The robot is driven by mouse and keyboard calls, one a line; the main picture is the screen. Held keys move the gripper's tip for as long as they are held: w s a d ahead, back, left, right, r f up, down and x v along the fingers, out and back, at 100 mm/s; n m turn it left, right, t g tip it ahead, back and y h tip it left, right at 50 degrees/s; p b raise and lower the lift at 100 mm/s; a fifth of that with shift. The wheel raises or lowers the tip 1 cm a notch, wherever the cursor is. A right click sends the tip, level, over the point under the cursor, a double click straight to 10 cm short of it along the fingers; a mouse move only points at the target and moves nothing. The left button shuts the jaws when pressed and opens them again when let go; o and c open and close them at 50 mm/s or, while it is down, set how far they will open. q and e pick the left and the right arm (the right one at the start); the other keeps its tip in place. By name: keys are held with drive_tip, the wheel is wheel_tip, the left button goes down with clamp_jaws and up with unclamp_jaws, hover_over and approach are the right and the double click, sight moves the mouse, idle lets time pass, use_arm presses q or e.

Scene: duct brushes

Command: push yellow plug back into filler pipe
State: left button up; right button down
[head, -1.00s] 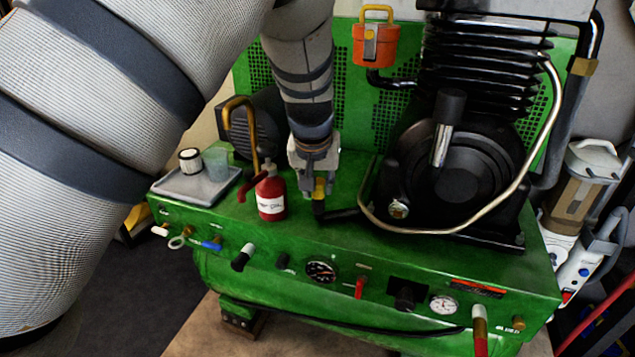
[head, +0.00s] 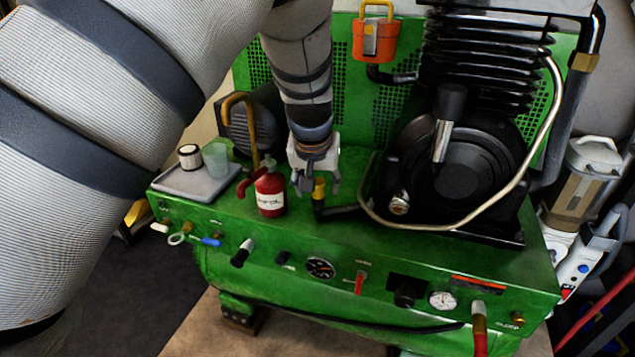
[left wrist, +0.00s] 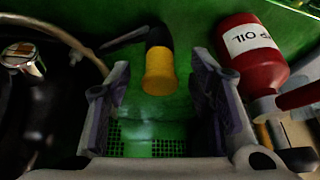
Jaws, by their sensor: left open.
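The yellow plug (head: 319,188) sits upright at the top of the black filler pipe (head: 338,214), on the green deck of the machine. In the left wrist view the yellow plug (left wrist: 160,75) meets the dark pipe end (left wrist: 157,37); how deep it sits, I cannot tell. My left gripper (head: 315,184) is open and empty, close to the plug. In the left wrist view, my left gripper (left wrist: 159,68) has one finger on each side of the plug's line, with visible gaps to it. My right gripper is not in view.
A red oil bottle (head: 270,193) stands just left of the gripper, and also shows in the left wrist view (left wrist: 253,55). A grey tray (head: 190,190) with cups is farther left. The black compressor (head: 460,170) and its metal tube (head: 500,205) stand right.

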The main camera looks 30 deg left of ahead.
use_arm(q)
drive_tip(key=v, duration=1.2)
drive_tip(key=s+f+m+g, duration=0.1)
drive_tip(key=s+f+g, duration=0.1)
drive_tip(key=s+f, duration=0.95)
drive_tip(key=s+f+m+g, duration=0.2)
drive_tip(key=s+f, duration=0.4)
drive_tip(key=f, duration=1)
drive_tip(key=s+d+f+g, duration=0.1)
drive_tip(key=s+d+f, duration=0.1)
drive_tip(key=s, duration=0.5)
drive_tip(key=s+d+f+m+g+h, duration=0.1)
drive_tip(key=s+d+f, duration=0.1)
drive_tip(key=s, duration=0.6)
drive_tip(key=s+d+f+h, duration=0.1)
drive_tip(key=s+d+f, duration=0.2)
drive_tip(key=s, duration=0.5)
drive_tip(key=shift+s+m+g, duration=0.2)
drive_tip(key=shift+m+g, duration=0.1)
drive_tip(key=shift+g, duration=0.1)
drive_tip(key=shift+d, duration=0.15)
